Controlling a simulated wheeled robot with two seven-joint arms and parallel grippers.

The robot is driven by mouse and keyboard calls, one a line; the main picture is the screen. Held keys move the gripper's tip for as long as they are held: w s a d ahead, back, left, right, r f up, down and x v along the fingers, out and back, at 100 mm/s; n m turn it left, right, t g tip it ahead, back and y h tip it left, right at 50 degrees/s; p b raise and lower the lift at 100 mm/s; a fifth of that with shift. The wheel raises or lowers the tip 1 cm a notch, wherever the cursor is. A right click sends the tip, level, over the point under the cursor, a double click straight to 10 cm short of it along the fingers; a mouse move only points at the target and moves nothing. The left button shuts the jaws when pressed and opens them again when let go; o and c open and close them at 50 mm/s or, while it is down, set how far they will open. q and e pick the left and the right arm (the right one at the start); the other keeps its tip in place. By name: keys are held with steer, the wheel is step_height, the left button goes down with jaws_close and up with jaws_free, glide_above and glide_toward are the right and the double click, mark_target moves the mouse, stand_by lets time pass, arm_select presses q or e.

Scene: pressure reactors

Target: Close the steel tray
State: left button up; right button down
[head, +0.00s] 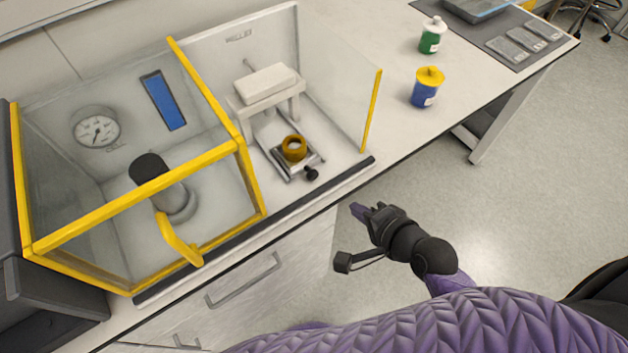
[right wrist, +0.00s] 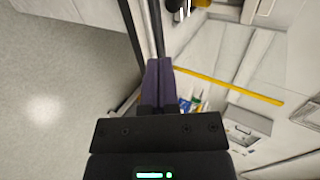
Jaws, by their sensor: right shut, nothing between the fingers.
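The steel tray (head: 312,159) is a small flat metal plate inside the right bay of the reactor bench in the head view. It sits in front of a white block on a stand and looks drawn out toward the bay's front edge. A brass ring (head: 294,149) stands on it, and a black knob (head: 311,174) is at its front. My right gripper (head: 358,210) is shut and empty, in front of the bench edge, apart from the tray and to its lower right. Its fingers (right wrist: 158,80) are together in the right wrist view. My left gripper is out of view.
A yellow-framed glass guard (head: 150,200) covers the left bay with a gauge and dark cylinder. A clear panel with a yellow edge (head: 371,110) bounds the tray's bay on the right. Blue (head: 424,93) and green (head: 431,40) jars stand beyond. A black strip (head: 340,178) lines the bench front.

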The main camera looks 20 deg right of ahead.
mark_target(301, 153)
steer(key=b+x, duration=0.1)
steer(key=x, duration=0.3)
steer(key=b+x, duration=0.2)
steer(key=x, duration=0.3)
steer(key=shift+w+f, duration=0.1)
steer(key=shift+f, duration=0.3)
steer(key=shift+w+a+r+b, duration=0.1)
steer(key=shift+w+a+b, duration=0.15)
steer(key=shift+w, duration=0.35)
steer(key=shift+w+a+b, duration=0.15)
steer(key=shift+w+a, duration=0.1)
steer(key=shift+w, duration=0.4)
steer(key=shift+w+a, duration=0.2)
steer(key=shift+w, duration=0.25)
steer(key=w+a, duration=0.1)
steer(key=w, duration=0.2)
steer(key=w+a+b, duration=0.1)
steer(key=w, duration=0.2)
steer(key=w+a+b, duration=0.1)
steer(key=w, duration=0.2)
steer(key=shift+w+a, duration=0.25)
steer(key=shift+w, duration=0.05)
steer(key=shift+w+a, duration=0.15)
steer(key=shift+w, duration=0.2)
steer(key=shift+r, duration=0.15)
